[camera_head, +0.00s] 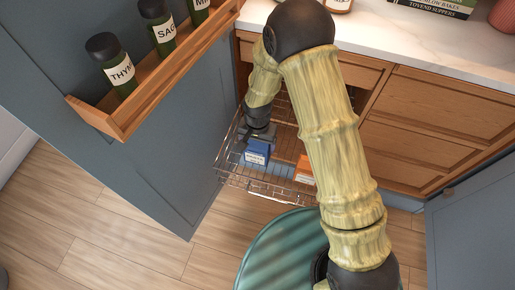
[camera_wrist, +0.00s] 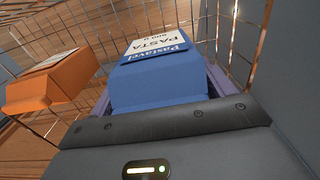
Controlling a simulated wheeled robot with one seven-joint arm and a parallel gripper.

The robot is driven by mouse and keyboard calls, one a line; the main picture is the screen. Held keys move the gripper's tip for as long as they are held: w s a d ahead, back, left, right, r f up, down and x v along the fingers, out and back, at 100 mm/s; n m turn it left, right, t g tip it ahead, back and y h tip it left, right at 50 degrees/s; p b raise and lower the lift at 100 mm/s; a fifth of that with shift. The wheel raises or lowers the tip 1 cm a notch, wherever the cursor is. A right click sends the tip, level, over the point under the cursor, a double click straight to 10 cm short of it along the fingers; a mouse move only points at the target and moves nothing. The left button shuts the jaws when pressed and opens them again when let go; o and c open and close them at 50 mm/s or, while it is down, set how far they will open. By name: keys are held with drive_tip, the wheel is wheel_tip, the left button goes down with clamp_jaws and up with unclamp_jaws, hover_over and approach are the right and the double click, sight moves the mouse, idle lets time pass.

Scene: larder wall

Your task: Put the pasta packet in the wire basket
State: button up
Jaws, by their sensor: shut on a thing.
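The pasta packet (camera_wrist: 150,85) is blue with a white label reading PASTA. In the wrist view it sits between the fingers of my gripper (camera_wrist: 158,92), which is shut on it. In the head view the blue packet (camera_head: 257,152) shows just below my gripper (camera_head: 260,138), inside the outline of the wire basket (camera_head: 228,177). The basket's wires (camera_wrist: 185,18) rise around the packet in the wrist view. I cannot tell whether the packet's bottom touches the basket floor.
An orange packet (camera_wrist: 48,83) is also in the basket, to the left in the wrist view; it shows in the head view too (camera_head: 304,168). A blue door (camera_head: 150,150) with a wooden spice rack (camera_head: 130,115) stands open at left. A marble counter (camera_head: 400,40) is above.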

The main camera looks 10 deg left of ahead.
drive_tip(key=shift+d+f+b, duration=0.1)
drive_tip(key=shift+f+b, duration=0.25)
drive_tip(key=shift+f, duration=1.45)
drive_tip(key=shift+s+f, duration=0.1)
drive_tip(key=shift+s, duration=0.1)
drive_tip(key=o, duration=1.4)
wheel_tip(320, 180, up, 12)
drive_tip(key=shift+r+p, duration=0.1)
drive_tip(key=shift+p, duration=1.1)
drive_tip(key=shift+w, duration=0.1)
